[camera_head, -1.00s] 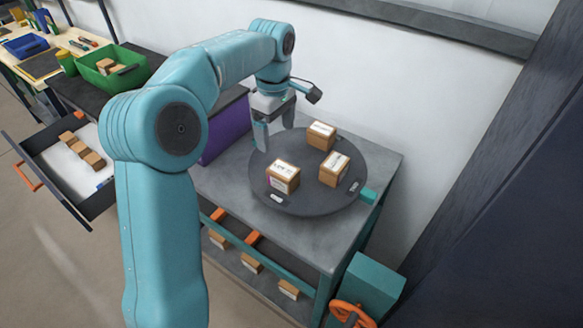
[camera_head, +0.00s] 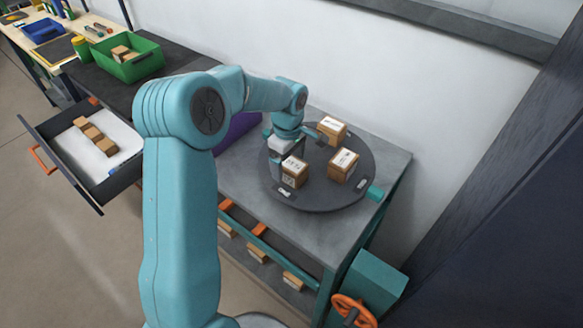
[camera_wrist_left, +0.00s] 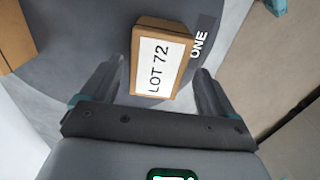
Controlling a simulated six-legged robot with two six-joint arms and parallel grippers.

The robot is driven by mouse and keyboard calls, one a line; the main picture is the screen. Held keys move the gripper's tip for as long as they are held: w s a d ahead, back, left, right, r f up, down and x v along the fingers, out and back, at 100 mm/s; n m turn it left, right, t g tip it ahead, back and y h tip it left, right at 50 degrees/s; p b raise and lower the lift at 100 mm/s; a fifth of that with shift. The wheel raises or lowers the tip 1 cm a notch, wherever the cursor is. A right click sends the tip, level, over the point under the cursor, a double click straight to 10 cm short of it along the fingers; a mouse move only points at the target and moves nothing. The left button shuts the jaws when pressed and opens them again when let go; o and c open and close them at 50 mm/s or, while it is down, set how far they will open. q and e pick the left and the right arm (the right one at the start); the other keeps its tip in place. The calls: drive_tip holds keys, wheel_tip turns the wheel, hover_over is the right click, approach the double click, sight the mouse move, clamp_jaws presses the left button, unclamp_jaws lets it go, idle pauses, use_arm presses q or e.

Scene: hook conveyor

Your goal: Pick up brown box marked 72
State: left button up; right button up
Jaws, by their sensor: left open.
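The brown box marked LOT 72 (camera_wrist_left: 157,62) has a white top label and lies ahead of my left gripper in the left wrist view. In the head view this box (camera_head: 294,176) is the front-left one on the dark round turntable (camera_head: 322,197). My left gripper (camera_head: 284,160) is low beside it, partly hiding its left and back. In the left wrist view the open fingers (camera_wrist_left: 157,85) stand either side of the box, with nothing gripped. Whether they reach down around its sides I cannot tell. My right gripper is not in view.
Two other labelled boxes, one at the right (camera_head: 342,168) and one at the back (camera_head: 331,132), share the turntable. It sits on a grey table (camera_head: 388,163). A drawer (camera_head: 82,160) with boxes and a green bin (camera_head: 140,68) are at left. A wall rises behind.

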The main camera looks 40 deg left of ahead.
sight(290, 162)
use_arm(q)
drive_tip(key=f, duration=0.3)
drive_tip(key=shift+w, duration=0.25)
drive_tip(key=shift+s+r, duration=0.1)
drive_tip(key=shift+s, duration=0.05)
drive_tip(key=c, duration=1.1)
